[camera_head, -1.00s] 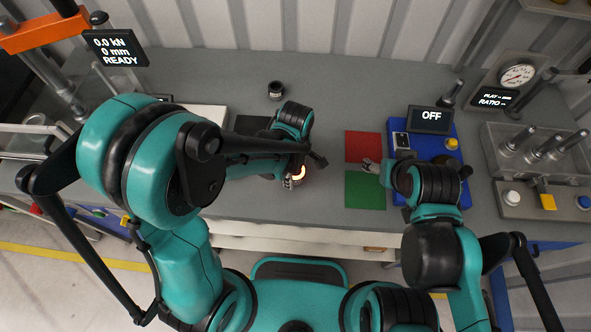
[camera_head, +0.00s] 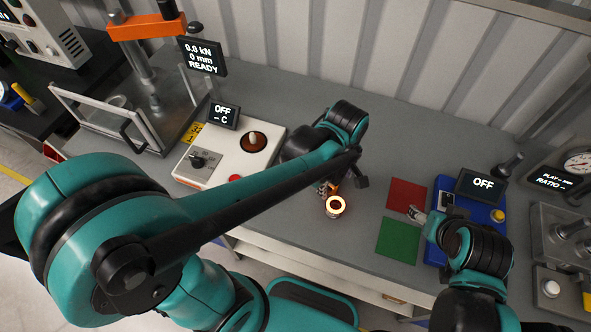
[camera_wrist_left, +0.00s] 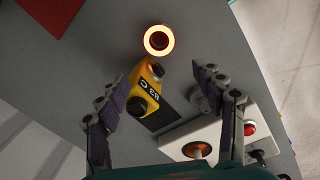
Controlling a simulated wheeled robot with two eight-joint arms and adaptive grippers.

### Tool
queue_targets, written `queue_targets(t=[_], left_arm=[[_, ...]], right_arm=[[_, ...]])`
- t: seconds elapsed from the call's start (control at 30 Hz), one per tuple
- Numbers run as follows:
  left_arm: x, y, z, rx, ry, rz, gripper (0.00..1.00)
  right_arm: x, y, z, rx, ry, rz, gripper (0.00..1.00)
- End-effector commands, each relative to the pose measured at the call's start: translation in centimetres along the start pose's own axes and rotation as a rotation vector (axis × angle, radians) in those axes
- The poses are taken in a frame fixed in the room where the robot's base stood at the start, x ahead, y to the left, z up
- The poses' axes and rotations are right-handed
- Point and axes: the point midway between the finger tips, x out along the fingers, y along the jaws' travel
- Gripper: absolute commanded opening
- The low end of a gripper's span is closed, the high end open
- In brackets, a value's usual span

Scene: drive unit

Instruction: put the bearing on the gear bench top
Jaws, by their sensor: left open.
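A ring with a glowing orange face, which looks like the bearing (camera_head: 336,206), stands on the grey bench top (camera_head: 300,232). It also shows at the top of the left wrist view (camera_wrist_left: 159,40). My left gripper (camera_head: 327,187) is just behind and left of it in the head view. In the left wrist view its fingers (camera_wrist_left: 164,95) are spread wide, and the ring lies beyond their tips, not between them. My right gripper (camera_head: 417,214) hangs by the coloured squares; its finger gap is too small to judge. The gear station with gauge (camera_head: 577,162) is at the right edge, partly cut off.
A yellow device reading 83 C (camera_wrist_left: 146,86) lies between my left fingers' lines. A white heater box (camera_head: 210,160) with an OFF screen stands left. Red (camera_head: 407,195) and green (camera_head: 398,240) squares lie right of the ring, beside a blue unit (camera_head: 440,190). A press stands far left.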

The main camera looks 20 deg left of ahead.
Motion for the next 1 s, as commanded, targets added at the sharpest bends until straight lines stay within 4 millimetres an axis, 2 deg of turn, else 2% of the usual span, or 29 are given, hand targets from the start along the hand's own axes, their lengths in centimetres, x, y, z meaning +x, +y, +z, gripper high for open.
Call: queue_targets(t=[0.1, 0.3, 0.53, 0.7, 1.0], left_arm=[[-2.1, -2.0, -2.2, 0.185, 0.036, 0.094, 0.68], [-4.9, -5.4, -5.5, 0.567, 0.19, 0.239, 0.68], [-6.5, -8.7, -7.9, 0.92, 0.412, 0.29, 0.68], [-6.8, -9.6, -8.7, 1.041, 0.499, 0.284, 0.68], [-6.9, -9.7, -8.8, 1.063, 0.513, 0.282, 0.68]], right_arm=[[0.0, 0.0, 0.0, 0.0, 0.0, 0.0, 0.62], [0.0, 0.0, 0.0, 0.0, 0.0, 0.0, 0.62], [0.0, 0.0, 0.0, 0.0, 0.0, 0.0, 0.62], [0.0, 0.0, 0.0, 0.0, 0.0, 0.0, 0.62], [0.0, 0.0, 0.0, 0.0, 0.0, 0.0, 0.62]])
